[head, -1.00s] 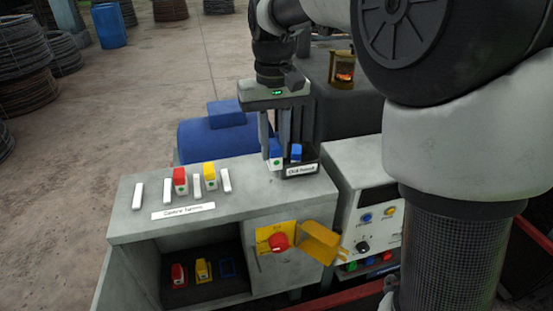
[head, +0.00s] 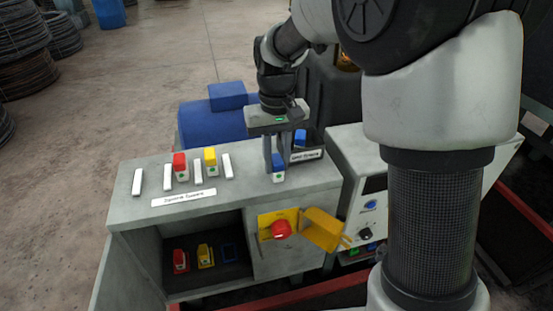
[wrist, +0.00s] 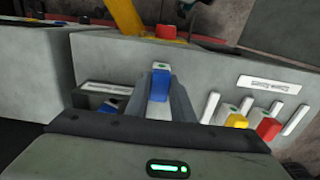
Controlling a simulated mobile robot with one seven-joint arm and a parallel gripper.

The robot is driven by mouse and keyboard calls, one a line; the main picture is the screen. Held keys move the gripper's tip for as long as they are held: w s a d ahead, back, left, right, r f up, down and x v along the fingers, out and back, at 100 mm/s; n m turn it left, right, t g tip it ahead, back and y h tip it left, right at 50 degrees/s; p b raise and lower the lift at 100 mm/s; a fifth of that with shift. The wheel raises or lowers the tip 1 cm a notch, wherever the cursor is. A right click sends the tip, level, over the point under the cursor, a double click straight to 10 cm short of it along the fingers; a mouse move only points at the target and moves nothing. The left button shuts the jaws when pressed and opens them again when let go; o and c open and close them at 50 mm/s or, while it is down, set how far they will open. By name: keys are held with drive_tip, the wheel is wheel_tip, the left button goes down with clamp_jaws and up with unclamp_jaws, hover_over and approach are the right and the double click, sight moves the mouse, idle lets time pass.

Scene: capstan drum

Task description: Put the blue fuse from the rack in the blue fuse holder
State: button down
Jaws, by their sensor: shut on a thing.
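My gripper (head: 276,160) is shut on a blue fuse (head: 279,164) with a pale base and a green dot. It holds the fuse over the right part of the grey cabinet top, near its front edge; I cannot tell whether its base touches the top. The held fuse (wrist: 160,84) is between the fingers in the wrist view. A second blue fuse (head: 300,137) stands in a dark labelled tray behind it. In the cabinet's open bay, an empty blue-outlined place (head: 228,252) lies right of a yellow unit (head: 205,256) and a red unit (head: 180,261).
Red (head: 180,165) and yellow (head: 210,158) fuses stand among white upright strips on the cabinet top's left. A red knob (head: 281,229) and a yellow flap (head: 323,230) stick out from the cabinet front. A control box (head: 368,200) stands to the right.

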drive_tip(key=shift+f, duration=0.1)
drive_tip(key=c, duration=1.5)
unclamp_jaws()
drive_tip(key=shift+c, duration=0.2)
